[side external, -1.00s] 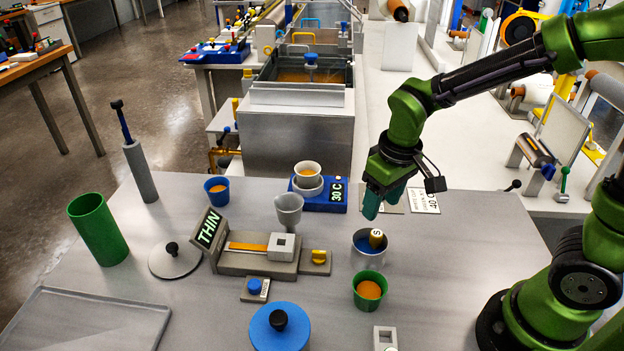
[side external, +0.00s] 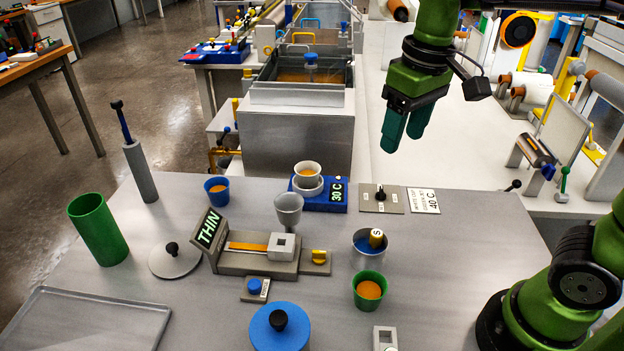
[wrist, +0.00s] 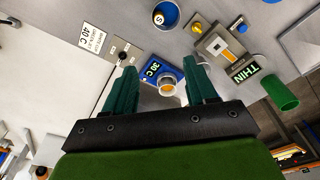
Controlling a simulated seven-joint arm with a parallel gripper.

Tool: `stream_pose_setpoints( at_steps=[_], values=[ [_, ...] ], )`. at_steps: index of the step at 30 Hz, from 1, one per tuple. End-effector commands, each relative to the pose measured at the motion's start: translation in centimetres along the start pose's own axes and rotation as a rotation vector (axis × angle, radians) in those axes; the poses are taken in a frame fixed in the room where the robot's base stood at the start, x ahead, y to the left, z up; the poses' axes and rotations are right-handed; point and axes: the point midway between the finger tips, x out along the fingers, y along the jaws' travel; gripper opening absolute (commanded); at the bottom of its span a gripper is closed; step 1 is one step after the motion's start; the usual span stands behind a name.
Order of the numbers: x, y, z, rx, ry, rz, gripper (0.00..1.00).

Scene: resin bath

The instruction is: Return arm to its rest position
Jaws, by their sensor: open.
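My gripper (side external: 405,125) is raised in the air above the back right of the grey table, its green fingers pointing down. It is empty. In the wrist view my gripper (wrist: 160,85) shows its two fingers spread apart, with nothing between them but the table scene far below. My green arm reaches in from the right.
Below stand a green cup (side external: 369,290) of orange liquid, a blue 30 C block (side external: 327,204) with a white cup, a THIN sign (side external: 209,229), a 40 C card (side external: 424,200) and a green cylinder (side external: 98,229). The resin bath (side external: 298,130) lies behind. The air around my gripper looks clear.

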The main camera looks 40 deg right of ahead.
Motion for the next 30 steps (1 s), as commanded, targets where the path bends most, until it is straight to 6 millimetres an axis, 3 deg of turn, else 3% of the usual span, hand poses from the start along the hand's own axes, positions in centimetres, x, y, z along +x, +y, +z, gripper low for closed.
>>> stream_pose_setpoints(
  at_steps=[7, 14, 17, 30],
  values=[
    [-1.3, 0.0, 0.0, 0.000, 0.001, 0.000, 0.56],
    [-1.3, 0.0, -0.2, 0.007, 0.013, 0.001, 0.56],
    [-0.3, -0.2, -0.5, 0.015, 0.038, -0.015, 0.56],
    [3.6, 1.7, 5.6, 0.322, 0.422, -0.252, 0.56]
  ],
)
